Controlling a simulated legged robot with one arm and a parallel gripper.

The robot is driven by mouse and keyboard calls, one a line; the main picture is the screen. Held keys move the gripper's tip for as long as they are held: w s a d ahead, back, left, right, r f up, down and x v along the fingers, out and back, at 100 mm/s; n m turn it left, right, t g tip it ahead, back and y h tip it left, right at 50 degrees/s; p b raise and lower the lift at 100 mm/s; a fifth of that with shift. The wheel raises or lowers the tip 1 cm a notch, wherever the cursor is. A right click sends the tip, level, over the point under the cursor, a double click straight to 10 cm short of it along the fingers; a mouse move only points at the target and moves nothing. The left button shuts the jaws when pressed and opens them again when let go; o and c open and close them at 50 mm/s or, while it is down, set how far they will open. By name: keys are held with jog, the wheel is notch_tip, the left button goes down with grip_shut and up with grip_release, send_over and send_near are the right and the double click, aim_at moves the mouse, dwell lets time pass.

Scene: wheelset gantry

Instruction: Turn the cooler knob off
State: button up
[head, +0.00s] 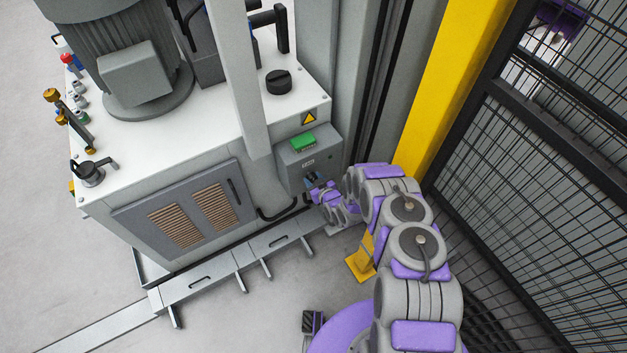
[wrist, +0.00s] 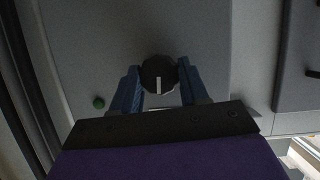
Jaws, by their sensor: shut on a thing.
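The cooler knob (wrist: 158,73) is a round black knob with a white pointer line, on a grey panel in the wrist view. The pointer line runs toward the bottom of that picture. My gripper (wrist: 157,79) has its two blue fingers on either side of the knob and is shut on it. In the head view, my gripper (head: 314,182) is at the lower front of a small grey control box (head: 307,158) with a green top piece. There the knob is hidden or too small to make out.
The control box is on the corner of a white and grey machine cabinet (head: 200,150). A yellow post (head: 455,75) and black mesh fence (head: 545,150) stand close on the right. A low metal rail (head: 225,273) runs along the cabinet's base. Floor at the left is clear.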

jog(key=shift+c, duration=1.1)
jog(key=shift+r+p, duration=0.1)
jog(key=shift+p, duration=0.3)
jog(key=shift+n, duration=0.4)
jog(key=o, duration=1.1)
jog(key=shift+c, duration=0.2)
jog(key=shift+s, duration=0.15)
jog(key=p+v, duration=0.3)
jog(key=v, duration=1.4)
jog(key=shift+s+a+f+p, duration=0.25)
jog(key=shift+s+a+p, duration=0.05)
